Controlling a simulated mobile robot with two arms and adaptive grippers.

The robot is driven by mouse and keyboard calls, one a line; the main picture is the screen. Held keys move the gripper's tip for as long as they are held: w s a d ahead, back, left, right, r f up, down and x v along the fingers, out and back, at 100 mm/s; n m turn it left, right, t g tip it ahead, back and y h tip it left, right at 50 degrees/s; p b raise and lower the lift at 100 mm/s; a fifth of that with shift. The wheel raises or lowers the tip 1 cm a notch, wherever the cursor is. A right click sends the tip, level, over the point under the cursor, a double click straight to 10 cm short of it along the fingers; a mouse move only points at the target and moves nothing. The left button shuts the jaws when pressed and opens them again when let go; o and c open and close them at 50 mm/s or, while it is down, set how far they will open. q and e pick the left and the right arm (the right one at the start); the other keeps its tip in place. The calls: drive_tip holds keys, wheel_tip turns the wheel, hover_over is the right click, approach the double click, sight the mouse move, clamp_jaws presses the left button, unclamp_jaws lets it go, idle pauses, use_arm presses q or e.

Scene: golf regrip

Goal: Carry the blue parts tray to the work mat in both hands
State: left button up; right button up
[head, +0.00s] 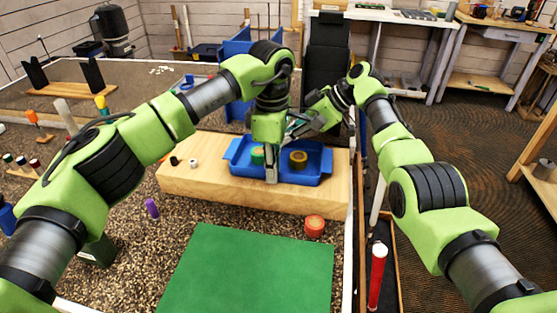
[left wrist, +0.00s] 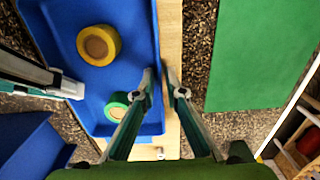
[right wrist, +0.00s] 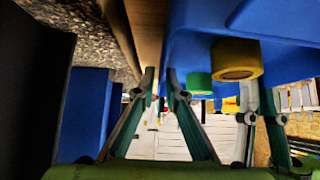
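The blue parts tray (head: 310,176) sits on a wooden board, with a yellow tape roll (head: 298,159) and a green tape roll (head: 257,155) inside. My left gripper (head: 271,180) points down at the tray's near side. In the left wrist view its fingers (left wrist: 160,78) straddle the tray's edge (left wrist: 143,30), slightly apart, with wood showing between them. My right gripper (head: 293,130) is at the far side, partly hidden in the head view. In the right wrist view its fingers (right wrist: 160,78) are slightly apart beside the tray wall (right wrist: 190,60). The green work mat (head: 245,270) lies bare in front.
The wooden board (head: 200,180) carries small black and white pieces at its left. An orange-red roll (head: 314,226) stands between board and mat. A purple item (head: 152,208) lies left of the mat. A red cylinder (head: 377,275) stands at the right.

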use_arm(q)
drive_tip(key=shift+f, duration=0.35)
use_arm(e)
drive_tip(key=shift+a+f, duration=0.2)
use_arm(q)
clamp_jaws()
use_arm(e)
clamp_jaws()
use_arm(q)
drive_tip(key=shift+r, duration=0.15)
use_arm(e)
drive_tip(key=shift+w+r, duration=0.1)
drive_tip(key=shift+r, duration=0.05)
